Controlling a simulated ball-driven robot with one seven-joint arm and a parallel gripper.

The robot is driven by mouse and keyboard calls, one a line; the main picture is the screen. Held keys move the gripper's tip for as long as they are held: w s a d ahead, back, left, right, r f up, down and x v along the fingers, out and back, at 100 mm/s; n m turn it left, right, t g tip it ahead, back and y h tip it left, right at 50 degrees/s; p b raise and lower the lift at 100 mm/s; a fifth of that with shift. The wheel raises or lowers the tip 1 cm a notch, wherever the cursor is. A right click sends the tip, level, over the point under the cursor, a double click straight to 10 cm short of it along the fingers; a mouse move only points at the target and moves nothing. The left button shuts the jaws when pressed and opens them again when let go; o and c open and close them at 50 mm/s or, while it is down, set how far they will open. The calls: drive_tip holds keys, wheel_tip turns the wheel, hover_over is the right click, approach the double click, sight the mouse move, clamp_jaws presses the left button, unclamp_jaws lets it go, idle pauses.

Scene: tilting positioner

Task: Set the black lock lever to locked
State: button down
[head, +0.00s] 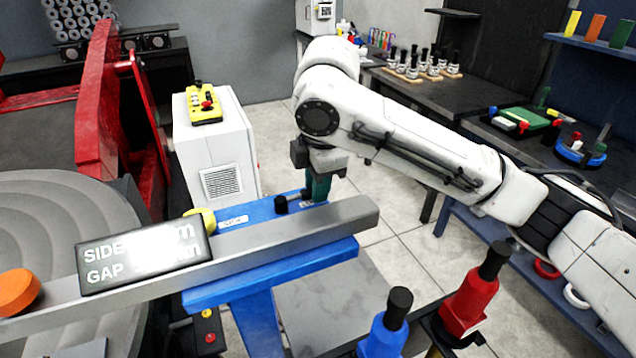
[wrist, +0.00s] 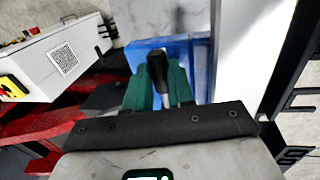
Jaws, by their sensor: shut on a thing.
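The black lock lever (wrist: 157,66) stands between the two green fingers of my gripper (wrist: 159,84) in the wrist view. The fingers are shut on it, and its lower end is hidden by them. In the head view my gripper (head: 317,187) points down at the far right end of the blue bracket (head: 262,211). The lever is mostly hidden there behind the fingers and the grey bar. Whether it stands at locked cannot be read from these frames.
A grey bar (head: 345,220) runs along the near side of the bracket and bears a glare-washed SIDE/GAP display (head: 145,256). A short black knob (head: 281,204) stands left of my gripper. A white cabinet (head: 218,150) with a yellow control box (head: 205,104) is behind. Red and blue black-topped tools stand front right.

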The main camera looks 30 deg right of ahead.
drive_tip(key=c, duration=1)
unclamp_jaws()
drive_tip(key=shift+o, duration=0.2)
wheel_tip(320, 180, up, 10)
drive_tip(key=s+b, duration=0.1)
drive_tip(key=s, duration=0.1)
drive_tip(key=shift+r, duration=0.25)
drive_tip(key=shift+s, duration=0.1)
